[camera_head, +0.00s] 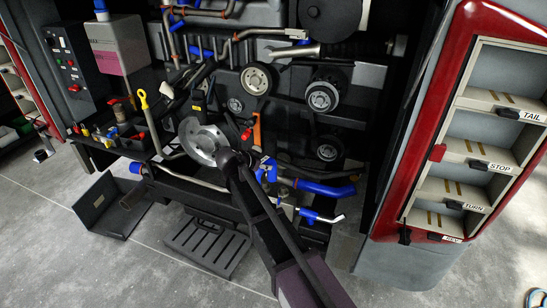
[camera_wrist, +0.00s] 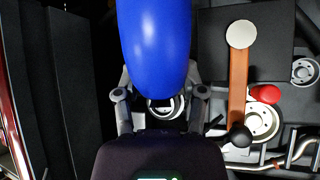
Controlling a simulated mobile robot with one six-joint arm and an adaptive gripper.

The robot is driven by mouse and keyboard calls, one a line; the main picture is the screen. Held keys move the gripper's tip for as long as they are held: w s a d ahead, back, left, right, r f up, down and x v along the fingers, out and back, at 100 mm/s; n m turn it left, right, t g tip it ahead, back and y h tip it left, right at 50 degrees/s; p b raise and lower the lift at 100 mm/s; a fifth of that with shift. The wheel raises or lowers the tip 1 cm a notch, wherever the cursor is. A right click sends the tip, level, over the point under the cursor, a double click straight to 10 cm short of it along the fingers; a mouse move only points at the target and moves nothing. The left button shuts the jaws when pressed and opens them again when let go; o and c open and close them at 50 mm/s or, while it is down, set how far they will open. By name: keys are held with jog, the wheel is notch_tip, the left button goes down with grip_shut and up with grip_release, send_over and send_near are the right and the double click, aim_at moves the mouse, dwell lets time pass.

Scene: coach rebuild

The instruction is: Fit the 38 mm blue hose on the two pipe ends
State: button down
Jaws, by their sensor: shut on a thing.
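In the wrist view a thick, smooth blue hose (camera_wrist: 155,45) fills the top middle, its rounded lower part between my two finger linkages. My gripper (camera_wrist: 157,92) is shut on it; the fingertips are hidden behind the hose. In the head view my arm reaches up from the bottom to the engine bay, and a small blue piece (camera_head: 267,171) shows beside its end, likely the held hose. Just right of it, another blue hose piece (camera_head: 325,188) lies near metal pipework. I cannot tell which pipe ends are the two for the hose.
An orange lever (camera_wrist: 238,80) with a pale round cap stands right of my gripper, near a red knob (camera_wrist: 264,94). Pulleys (camera_head: 322,97) sit behind. A slatted black step (camera_head: 207,245) lies below. A red-framed cabinet (camera_head: 405,150) bounds the right.

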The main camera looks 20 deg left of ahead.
jog(key=shift+s+a, duration=0.15)
